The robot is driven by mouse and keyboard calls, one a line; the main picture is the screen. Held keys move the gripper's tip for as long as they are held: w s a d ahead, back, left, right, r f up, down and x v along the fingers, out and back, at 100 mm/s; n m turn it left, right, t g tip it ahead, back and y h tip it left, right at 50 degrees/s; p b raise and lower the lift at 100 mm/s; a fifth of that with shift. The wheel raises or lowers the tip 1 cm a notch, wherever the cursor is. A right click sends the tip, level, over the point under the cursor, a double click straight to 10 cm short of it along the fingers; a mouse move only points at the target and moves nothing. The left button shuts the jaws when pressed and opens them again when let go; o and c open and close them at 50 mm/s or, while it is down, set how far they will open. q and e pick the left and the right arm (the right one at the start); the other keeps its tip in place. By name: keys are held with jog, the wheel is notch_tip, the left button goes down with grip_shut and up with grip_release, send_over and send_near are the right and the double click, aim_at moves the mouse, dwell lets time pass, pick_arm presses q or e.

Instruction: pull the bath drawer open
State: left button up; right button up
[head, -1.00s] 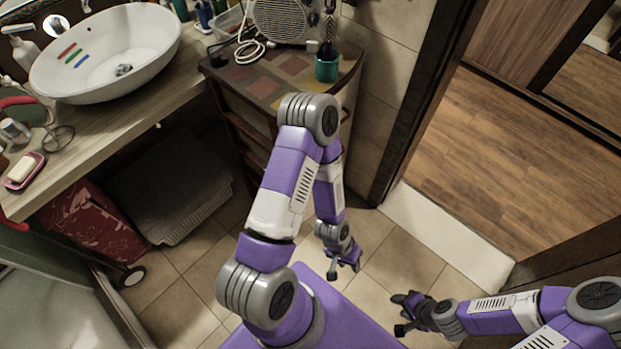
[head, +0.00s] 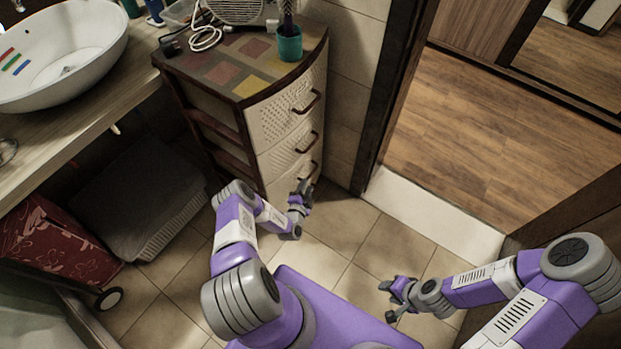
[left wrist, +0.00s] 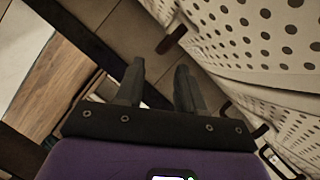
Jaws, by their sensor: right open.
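The bath drawer unit (head: 285,118) has a dark brown frame, a patterned top and cream perforated fronts, each with a dark curved handle. Its drawers look closed. The upper handle (head: 307,102), middle handle (head: 308,143) and lower handle (head: 308,171) show. My left gripper (head: 303,192) is close to the unit's front, by the lower handle. In the left wrist view, the left fingers (left wrist: 158,85) are apart with nothing seen between them. A dark handle (left wrist: 172,39) lies beyond the fingertips, against the perforated front (left wrist: 250,40). My right gripper (head: 390,299) is open and empty above the tiles.
A teal cup (head: 289,45) with a brush stands on the unit's top. A sink (head: 60,55) and counter are at the left, with a grey hamper (head: 140,200) and a red bin (head: 55,240) below. Tiled floor (head: 345,225) is free before the unit; a doorway is at right.

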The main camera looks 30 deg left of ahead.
aim_at(310, 176)
pick_arm(q)
jog(key=b+x, duration=0.3)
jog(key=x, duration=0.3)
jog(key=shift+w+a, duration=0.1)
jog(key=shift+w, duration=0.25)
grip_shut()
